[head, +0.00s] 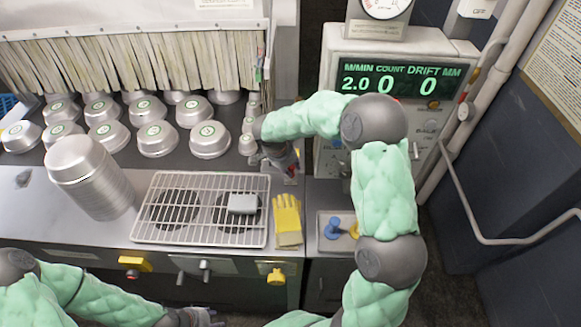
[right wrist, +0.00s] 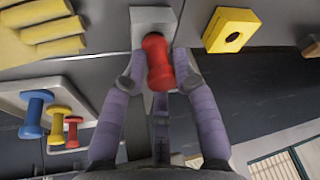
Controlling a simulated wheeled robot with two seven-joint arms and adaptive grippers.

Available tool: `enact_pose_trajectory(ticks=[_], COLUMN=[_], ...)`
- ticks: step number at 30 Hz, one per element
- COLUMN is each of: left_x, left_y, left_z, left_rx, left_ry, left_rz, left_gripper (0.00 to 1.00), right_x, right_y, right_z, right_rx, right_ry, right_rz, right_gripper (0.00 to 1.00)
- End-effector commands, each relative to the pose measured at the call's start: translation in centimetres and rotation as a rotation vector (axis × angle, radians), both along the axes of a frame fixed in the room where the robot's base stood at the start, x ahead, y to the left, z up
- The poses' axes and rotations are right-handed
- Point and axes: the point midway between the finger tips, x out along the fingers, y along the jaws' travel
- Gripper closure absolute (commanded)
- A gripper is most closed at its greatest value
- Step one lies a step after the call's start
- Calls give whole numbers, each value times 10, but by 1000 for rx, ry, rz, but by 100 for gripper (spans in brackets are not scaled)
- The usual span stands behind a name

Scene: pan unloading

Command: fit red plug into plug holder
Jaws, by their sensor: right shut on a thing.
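A red plug (right wrist: 158,62) is between the two purple fingers of my right gripper (right wrist: 160,78) in the right wrist view, and the gripper is shut on it. The plug's far end overlaps a grey block (right wrist: 150,17); I cannot tell whether it touches or sits in it. In the head view my right gripper (head: 280,158) is at the right end of the counter, partly hidden by its own arm. Another red plug (right wrist: 73,130) stands beside a yellow plug (right wrist: 59,122) and a blue plug (right wrist: 37,112) on a grey tray (right wrist: 82,92). My left gripper (head: 203,317) is at the bottom edge, its fingers unclear.
Stacked pans (head: 90,175) and several metal bowls (head: 157,138) fill the left and back.

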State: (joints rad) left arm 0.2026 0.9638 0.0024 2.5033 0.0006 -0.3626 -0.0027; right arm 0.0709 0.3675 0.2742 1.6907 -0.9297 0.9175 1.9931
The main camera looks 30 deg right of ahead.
Motion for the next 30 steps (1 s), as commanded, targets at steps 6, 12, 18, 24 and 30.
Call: enact_pose_trajectory(ticks=[6,12,18,24,30], left_x=[0,0,0,0,0], left_y=[0,0,0,0,0], left_z=[-3,-6,-8,-7,-7], left_rx=[0,0,0,0,0], left_ry=[0,0,0,0,0], left_rz=[0,0,0,0,0], left_gripper=[60,60,60,60,60], right_x=[0,0,0,0,0], right_y=[0,0,0,0,0], right_z=[-2,-4,-6,-5,-5], right_rx=[0,0,0,0,0], right_ry=[0,-1,-1,0,0], right_rz=[0,0,0,0,0], right_gripper=[100,100,100,43,43])
